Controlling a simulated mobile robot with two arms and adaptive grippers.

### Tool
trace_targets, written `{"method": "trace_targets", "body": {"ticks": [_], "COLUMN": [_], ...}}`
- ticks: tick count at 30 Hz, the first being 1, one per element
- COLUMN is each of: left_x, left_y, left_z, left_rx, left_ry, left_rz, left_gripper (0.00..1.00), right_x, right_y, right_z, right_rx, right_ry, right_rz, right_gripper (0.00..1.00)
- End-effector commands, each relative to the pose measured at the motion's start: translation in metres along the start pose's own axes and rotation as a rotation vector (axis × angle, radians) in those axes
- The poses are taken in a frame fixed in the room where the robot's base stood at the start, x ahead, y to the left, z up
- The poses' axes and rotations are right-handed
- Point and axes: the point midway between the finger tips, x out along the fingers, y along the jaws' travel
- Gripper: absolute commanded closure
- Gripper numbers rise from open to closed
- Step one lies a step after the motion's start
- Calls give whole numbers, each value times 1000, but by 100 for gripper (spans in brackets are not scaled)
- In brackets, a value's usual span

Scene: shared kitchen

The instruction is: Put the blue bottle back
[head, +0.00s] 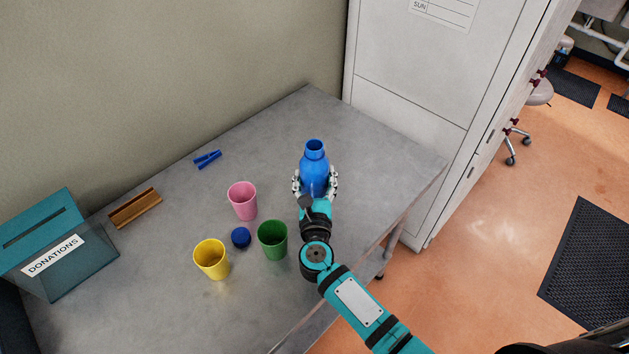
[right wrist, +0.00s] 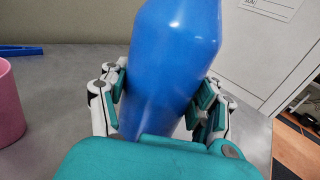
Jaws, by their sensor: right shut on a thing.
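The blue bottle (head: 315,168) is in my right gripper (head: 315,187), over the right part of the grey table (head: 268,125). It has an open neck with no cap on it. In the right wrist view, the bottle (right wrist: 170,65) fills the middle and leans a little to the right. The right gripper's fingers (right wrist: 160,103) press on both of its sides. The bottle's base is hidden by the gripper, so I cannot tell whether it touches the table. My left gripper is not in view.
Left of the bottle stand a pink cup (head: 243,201), a green cup (head: 273,240) and a yellow cup (head: 211,259), with a dark blue round cap (head: 241,237) among them. A white cabinet (head: 410,110) borders the table.

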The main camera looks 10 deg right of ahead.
Motion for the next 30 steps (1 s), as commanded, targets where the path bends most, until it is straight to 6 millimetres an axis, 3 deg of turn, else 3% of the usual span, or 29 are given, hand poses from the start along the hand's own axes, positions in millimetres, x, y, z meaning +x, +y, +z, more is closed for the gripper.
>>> {"method": "trace_targets", "body": {"ticks": [5, 17, 18, 23, 30], "left_x": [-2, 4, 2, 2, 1], "left_y": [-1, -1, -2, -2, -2], "left_z": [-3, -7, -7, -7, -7], "left_rx": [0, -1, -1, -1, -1], "left_ry": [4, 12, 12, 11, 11], "left_rz": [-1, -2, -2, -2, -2], "left_gripper": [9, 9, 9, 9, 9], "right_x": [1, 0, 0, 0, 0], "right_y": [0, 0, 0, 0, 0], "right_z": [-17, -23, -22, -22, -22], "right_rx": [-3, 1, 0, 0, 0], "right_ry": [-3, -3, -1, -1, -1], "right_rz": [1, 0, 0, 0, 0], "right_gripper": [83, 83, 33, 13, 13]}}
